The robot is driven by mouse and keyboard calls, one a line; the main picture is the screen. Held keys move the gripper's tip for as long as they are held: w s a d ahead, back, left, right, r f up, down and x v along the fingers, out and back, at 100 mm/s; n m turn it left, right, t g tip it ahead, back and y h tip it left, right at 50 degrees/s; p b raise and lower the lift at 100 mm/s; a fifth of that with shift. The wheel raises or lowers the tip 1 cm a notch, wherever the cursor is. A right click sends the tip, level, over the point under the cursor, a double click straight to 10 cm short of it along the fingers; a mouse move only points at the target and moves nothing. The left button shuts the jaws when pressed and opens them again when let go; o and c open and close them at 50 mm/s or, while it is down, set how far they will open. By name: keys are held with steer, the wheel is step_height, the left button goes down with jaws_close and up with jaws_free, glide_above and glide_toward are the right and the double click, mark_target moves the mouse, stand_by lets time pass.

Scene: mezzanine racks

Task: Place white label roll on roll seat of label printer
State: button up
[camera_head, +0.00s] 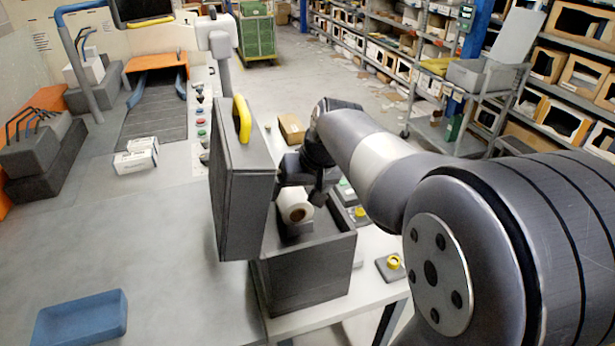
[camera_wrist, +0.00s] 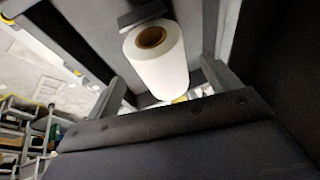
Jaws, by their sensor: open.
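The white label roll (camera_head: 295,205) lies on its side inside the open label printer (camera_head: 305,275), its brown core facing the head camera. It appears to rest on the dark roll seat (camera_head: 297,231), though the contact is partly hidden. The printer's tall grey lid (camera_head: 240,190) with a yellow handle stands upright at the left. In the wrist view the roll (camera_wrist: 160,75) sits beyond my gripper's fingers, beside a dark block. My gripper (camera_head: 318,192) is open just above and behind the roll; its fingertips are mostly hidden in the head view.
A blue tray (camera_head: 80,319) lies on the table at lower left. White boxes (camera_head: 136,157) lie near a dark conveyor. A yellow button box (camera_head: 391,266) and a cardboard box (camera_head: 291,129) are near the printer. Shelves of bins line the back right. The lid bounds the left side.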

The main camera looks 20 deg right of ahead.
steer(key=v, duration=0.6)
steer(key=shift+r, duration=0.25)
stand_by(0.9)
